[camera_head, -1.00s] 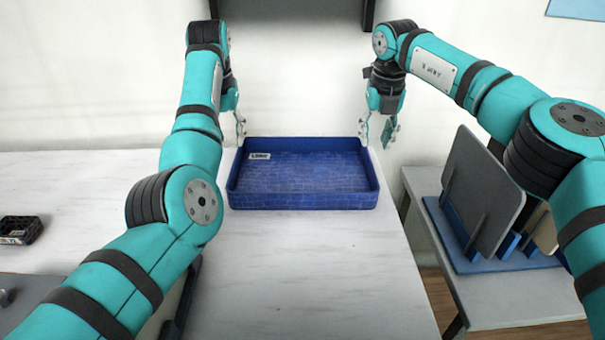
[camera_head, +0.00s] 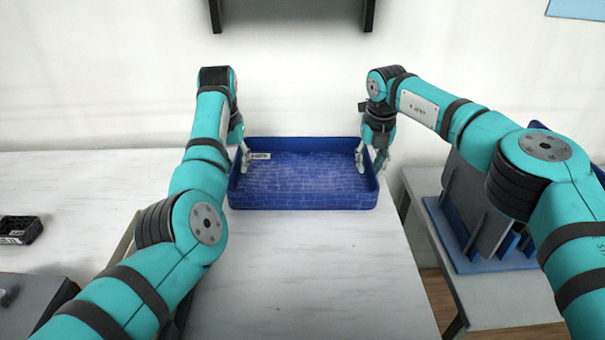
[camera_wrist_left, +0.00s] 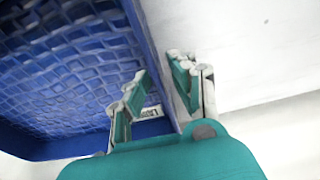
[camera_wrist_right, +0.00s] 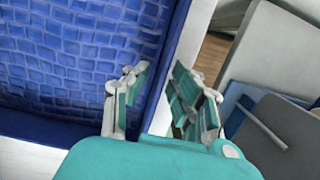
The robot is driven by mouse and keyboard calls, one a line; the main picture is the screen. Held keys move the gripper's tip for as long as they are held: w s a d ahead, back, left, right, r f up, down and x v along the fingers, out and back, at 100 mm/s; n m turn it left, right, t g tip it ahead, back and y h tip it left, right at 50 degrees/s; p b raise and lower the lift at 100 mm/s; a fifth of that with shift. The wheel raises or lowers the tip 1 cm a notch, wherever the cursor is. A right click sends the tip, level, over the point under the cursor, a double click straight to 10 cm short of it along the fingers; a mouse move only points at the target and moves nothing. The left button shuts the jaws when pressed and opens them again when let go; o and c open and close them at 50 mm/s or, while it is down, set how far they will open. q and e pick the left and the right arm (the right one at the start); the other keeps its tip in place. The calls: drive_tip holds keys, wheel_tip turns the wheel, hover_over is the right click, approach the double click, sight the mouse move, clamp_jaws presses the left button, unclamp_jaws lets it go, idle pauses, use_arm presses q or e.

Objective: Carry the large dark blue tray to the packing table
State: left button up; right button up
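The large dark blue tray (camera_head: 303,202) lies flat on the white marbled table, with a white label inside its far left corner. My left gripper (camera_head: 244,163) is at the tray's left wall. In the left wrist view its fingers (camera_wrist_left: 158,72) stand apart, one inside and one outside the wall. My right gripper (camera_head: 371,165) is at the right wall. In the right wrist view its fingers (camera_wrist_right: 158,75) are also apart on both sides of the wall. I see no clear grip on either side. I cannot tell which surface is the packing table.
A lower side table (camera_head: 492,310) on the right holds a blue rack (camera_head: 465,262) with upright grey panels, partly behind my right arm. A small black crate (camera_head: 20,229) sits at the far left. A dark shelf (camera_head: 290,3) hangs above. The white table (camera_head: 320,275) is clear before the tray.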

use_arm(q)
clamp_jaws()
use_arm(e)
clamp_jaws()
use_arm(q)
drive_tip(key=shift+r, duration=0.1)
